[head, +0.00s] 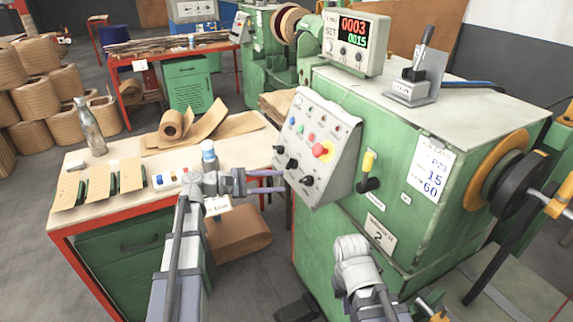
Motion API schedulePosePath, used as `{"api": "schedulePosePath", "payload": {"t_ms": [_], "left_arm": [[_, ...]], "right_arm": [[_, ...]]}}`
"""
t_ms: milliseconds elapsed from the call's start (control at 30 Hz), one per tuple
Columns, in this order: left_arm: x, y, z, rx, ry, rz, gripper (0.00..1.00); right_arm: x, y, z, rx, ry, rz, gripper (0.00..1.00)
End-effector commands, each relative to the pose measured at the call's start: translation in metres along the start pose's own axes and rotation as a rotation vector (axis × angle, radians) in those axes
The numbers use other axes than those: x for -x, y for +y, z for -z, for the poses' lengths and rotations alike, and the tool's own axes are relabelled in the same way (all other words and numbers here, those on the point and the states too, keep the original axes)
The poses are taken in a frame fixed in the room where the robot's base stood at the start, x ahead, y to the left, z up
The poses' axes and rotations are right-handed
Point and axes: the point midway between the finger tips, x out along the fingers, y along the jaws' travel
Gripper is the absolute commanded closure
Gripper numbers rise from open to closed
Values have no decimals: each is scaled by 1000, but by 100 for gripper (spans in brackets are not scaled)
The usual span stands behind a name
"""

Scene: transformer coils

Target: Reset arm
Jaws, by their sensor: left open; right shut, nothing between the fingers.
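My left gripper (284,181) reaches in from the left, over the right end of the workbench. Its two slim purple fingers are apart and point right, with nothing between them. They end in front of the green winding machine's sloped control panel (318,145); I cannot tell whether they touch it. My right arm shows at the bottom, right of centre, with a grey joint in front of the machine's green side (330,225). The fingers of my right gripper do not show.
The workbench (112,158) holds a glass bottle (90,128), brown paper (215,120), a white-and-blue bottle (208,155) and several small parts. A lever box (411,90) and a counter display (356,42) top the machine.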

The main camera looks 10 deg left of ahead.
Motion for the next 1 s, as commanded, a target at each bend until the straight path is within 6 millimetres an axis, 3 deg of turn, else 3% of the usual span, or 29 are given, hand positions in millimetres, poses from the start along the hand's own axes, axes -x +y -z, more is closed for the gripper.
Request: {"api": "schedulePosePath", "payload": {"t_ms": [167, 267, 333, 467, 600, 700, 1000], "left_arm": [[-16, -15, -8, -37, 21, 67, 56], [-47, -51, -23, -135, 68, 227, 56], [-68, -87, -35, -242, 104, 388, 56], [-88, -154, -56, -475, 151, 714, 56], [-82, -207, -76, -738, 160, 1062, 56], [-68, -229, -89, -911, 150, 1286, 56], [-35, -240, -109, -1213, 111, 1685, 56]], "right_arm": [[8, 1, 0, 0, 0, 0, 100], [24, 2, -1, 0, 0, 0, 100], [37, 4, -2, 0, 0, 0, 100], [60, 6, -4, 0, 0, 0, 100], [83, 8, -5, -1, 0, 0, 100], [97, 9, -6, -1, 0, 0, 100], [117, 11, -7, -1, 0, 0, 100]]}}
